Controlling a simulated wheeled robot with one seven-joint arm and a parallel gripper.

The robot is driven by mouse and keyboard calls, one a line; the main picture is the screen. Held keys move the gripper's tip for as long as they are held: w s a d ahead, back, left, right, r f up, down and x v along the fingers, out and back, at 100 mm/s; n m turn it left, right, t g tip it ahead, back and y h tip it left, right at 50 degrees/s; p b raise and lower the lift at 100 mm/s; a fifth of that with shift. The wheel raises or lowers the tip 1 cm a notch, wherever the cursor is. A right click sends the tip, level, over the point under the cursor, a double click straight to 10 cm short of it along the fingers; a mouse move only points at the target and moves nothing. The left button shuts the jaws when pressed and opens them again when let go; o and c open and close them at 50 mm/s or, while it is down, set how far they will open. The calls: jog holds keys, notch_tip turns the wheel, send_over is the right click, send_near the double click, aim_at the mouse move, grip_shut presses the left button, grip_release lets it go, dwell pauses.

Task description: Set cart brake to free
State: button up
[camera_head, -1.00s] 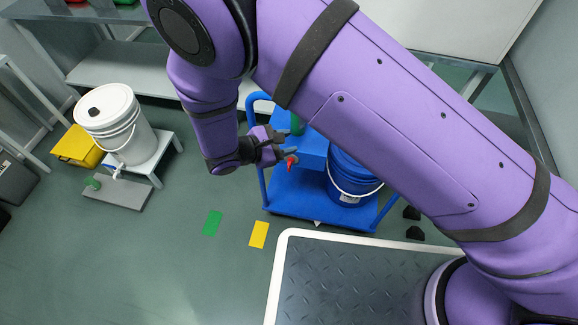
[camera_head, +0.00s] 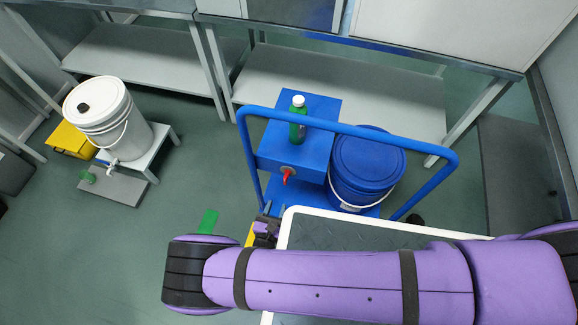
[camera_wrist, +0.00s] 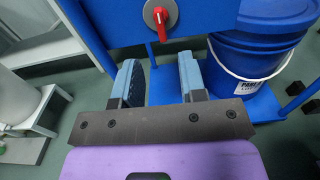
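The blue cart (camera_head: 344,129) stands beyond my arm in the head view. A red lever (camera_head: 287,174) sits on a round silver plate on the front of the cart's blue box (camera_head: 300,150). It also shows at the top of the wrist view, where the lever (camera_wrist: 161,24) points roughly downward on its plate (camera_wrist: 171,13). My gripper (camera_head: 271,211) is in front of and below the lever in the head view, apart from it. In the wrist view my gripper (camera_wrist: 160,78) has its fingers spread with nothing between them. Any brake markings are too small to read.
A blue lidded bucket (camera_head: 367,165) and a green bottle (camera_head: 298,118) stand on the cart. A white bucket (camera_head: 108,115) on a small stand is at left. A framed dark plate (camera_head: 340,235) lies below my gripper's right side. Open floor (camera_head: 110,255) is at left.

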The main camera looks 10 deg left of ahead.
aim_at(285, 182)
jog(key=w, duration=0.7)
jog(key=w+d, duration=0.1)
jog(key=w, duration=0.3)
grip_shut()
